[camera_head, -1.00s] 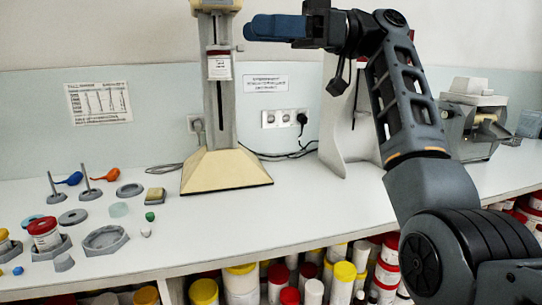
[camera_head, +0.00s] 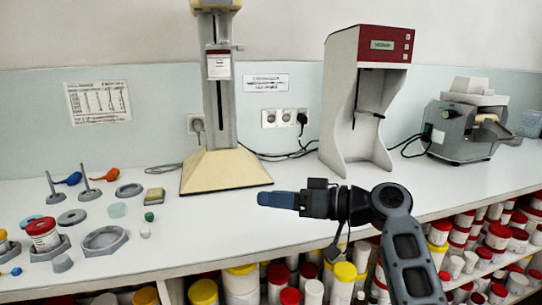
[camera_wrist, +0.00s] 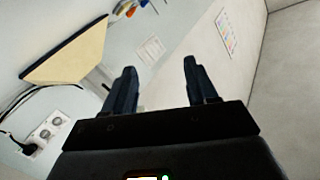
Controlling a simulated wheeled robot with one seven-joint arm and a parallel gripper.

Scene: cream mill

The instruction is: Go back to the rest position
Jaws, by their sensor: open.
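My gripper (camera_head: 277,200) hangs over the front part of the white counter in the head view, pointing left, with its blue fingers level. In the wrist view my gripper (camera_wrist: 160,85) shows two dark fingers spread apart with nothing between them. The arm comes up from the lower right, in front of the counter's front edge. The gripper is right of and in front of the beige base of the mill stand (camera_head: 224,170). It appears apart from everything on the counter.
A red-topped white machine (camera_head: 343,110) and a grey machine (camera_head: 462,130) stand at the back right. Small parts and a red-lidded jar (camera_head: 44,236) lie at the left. Shelves below hold several lidded jars (camera_head: 240,285). The counter's middle (camera_head: 200,225) is clear.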

